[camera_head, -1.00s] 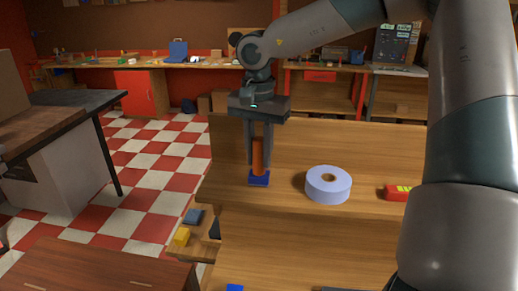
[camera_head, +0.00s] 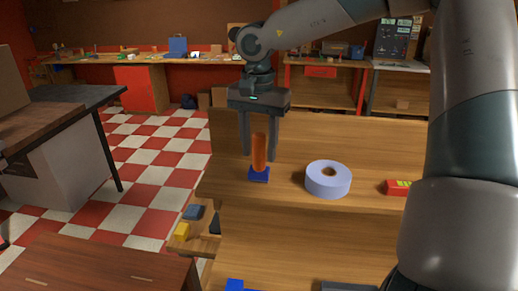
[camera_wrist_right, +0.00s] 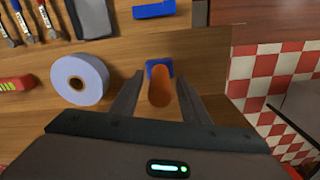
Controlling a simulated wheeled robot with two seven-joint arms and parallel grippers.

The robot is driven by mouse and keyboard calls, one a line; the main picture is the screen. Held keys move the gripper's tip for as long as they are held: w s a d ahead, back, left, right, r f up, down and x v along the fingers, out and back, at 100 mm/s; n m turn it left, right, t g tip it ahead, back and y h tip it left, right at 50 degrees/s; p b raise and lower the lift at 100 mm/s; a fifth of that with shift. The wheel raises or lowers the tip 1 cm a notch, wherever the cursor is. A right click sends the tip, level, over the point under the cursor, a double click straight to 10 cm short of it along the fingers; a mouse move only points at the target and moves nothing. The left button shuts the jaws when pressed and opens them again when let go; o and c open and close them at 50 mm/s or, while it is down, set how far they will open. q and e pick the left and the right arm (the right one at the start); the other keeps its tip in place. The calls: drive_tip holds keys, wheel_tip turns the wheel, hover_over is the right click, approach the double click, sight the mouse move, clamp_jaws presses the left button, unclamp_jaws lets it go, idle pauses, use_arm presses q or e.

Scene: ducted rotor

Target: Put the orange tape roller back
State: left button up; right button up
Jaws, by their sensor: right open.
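The orange tape roller (camera_head: 259,150) stands upright on a small blue base (camera_head: 258,175) near the left edge of the wooden worktop. In the right wrist view the orange roller (camera_wrist_right: 160,90) shows end on, with the blue base (camera_wrist_right: 158,67) just beyond it. My right gripper (camera_head: 260,158) points down over it and is open. Its two fingers are on either side of the roller, with visible gaps to it in both views. Whether the roller is fixed to the base, I cannot tell. My left gripper is not in view.
A pale blue tape ring (camera_head: 328,181) lies right of the roller, and a red block (camera_head: 397,187) lies farther right. A yellow block (camera_head: 182,231) sits lower left. In the right wrist view, several tools (camera_wrist_right: 30,20) lie beyond the tape ring. The tiled floor lies left of the worktop.

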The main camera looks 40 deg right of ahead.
wheel_tip(320, 180, up, 10)
drive_tip(key=b, duration=0.3)
drive_tip(key=shift+a+r, duration=0.1)
drive_tip(key=shift+r, duration=0.65)
drive_tip(key=shift+s+f, duration=0.1)
drive_tip(key=shift+s, duration=0.05)
